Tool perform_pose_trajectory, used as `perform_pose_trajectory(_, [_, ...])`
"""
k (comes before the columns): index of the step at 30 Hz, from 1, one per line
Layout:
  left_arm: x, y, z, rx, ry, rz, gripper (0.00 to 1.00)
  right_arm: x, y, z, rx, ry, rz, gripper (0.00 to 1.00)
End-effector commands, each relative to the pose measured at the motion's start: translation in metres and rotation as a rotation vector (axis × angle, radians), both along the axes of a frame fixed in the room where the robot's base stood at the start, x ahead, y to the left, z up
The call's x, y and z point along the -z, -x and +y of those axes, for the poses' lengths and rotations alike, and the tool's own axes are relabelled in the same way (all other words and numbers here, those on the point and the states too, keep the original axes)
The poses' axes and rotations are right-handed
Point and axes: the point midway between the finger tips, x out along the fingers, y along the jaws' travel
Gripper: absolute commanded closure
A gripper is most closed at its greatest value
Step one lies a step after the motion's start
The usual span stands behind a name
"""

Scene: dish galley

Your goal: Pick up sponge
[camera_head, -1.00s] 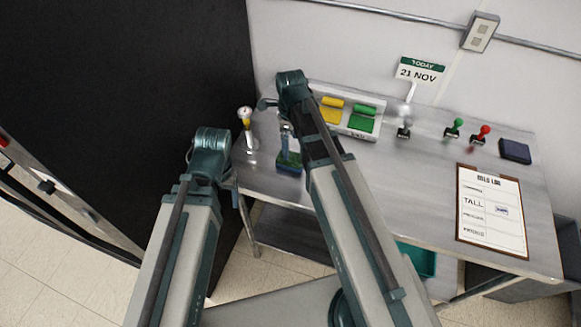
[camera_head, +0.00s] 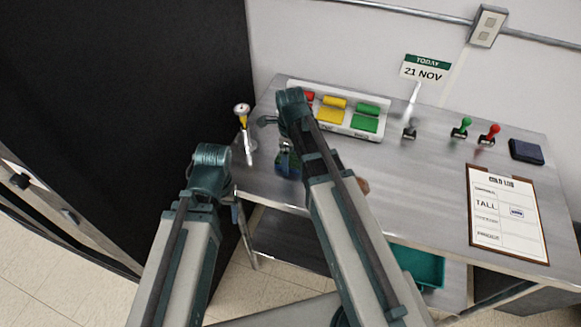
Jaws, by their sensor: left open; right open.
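I cannot make out a sponge for certain in this view. A small brownish rounded thing (camera_head: 363,185) shows beside my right forearm, mostly hidden by it; I cannot tell what it is. My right gripper (camera_head: 288,160) points down over the left part of the metal table (camera_head: 420,190). It is open, but its fingertips are small and partly hidden by its wrist. My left gripper (camera_head: 237,208) is open by the table's left front corner, mostly hidden behind its own wrist.
A white tray (camera_head: 357,132) with red, yellow and green pads stands at the back. A white-topped thermometer-like tool (camera_head: 243,122) is at left. Stamps with green (camera_head: 461,128) and red (camera_head: 490,135) handles and a clipboard (camera_head: 506,215) are right. A teal bin (camera_head: 420,268) sits below.

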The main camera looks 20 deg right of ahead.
Motion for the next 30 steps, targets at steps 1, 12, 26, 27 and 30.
perform_pose_trajectory(1, [0.0016,0.0000,0.0000,0.000,0.000,0.000,0.30,0.0016,0.0000,0.0000,0.000,0.000,0.000,0.00])
perform_pose_trajectory(12, [-0.0001,0.0000,0.0000,0.000,0.000,0.000,0.30,-0.0001,0.0000,-0.0001,0.000,0.000,0.000,0.36])
perform_pose_trajectory(26, [-0.0005,0.0000,0.0000,0.000,0.000,0.000,0.30,-0.0005,0.0000,-0.0001,0.000,0.000,0.000,0.78])
perform_pose_trajectory(27, [-0.0012,0.0000,0.0000,0.000,0.000,0.000,0.30,-0.0012,0.0000,-0.0001,0.000,0.000,0.000,0.78])
perform_pose_trajectory(30, [-0.0052,0.0000,0.0000,0.000,0.000,0.000,0.30,-0.0052,0.0000,-0.0001,0.000,0.000,0.000,0.78])
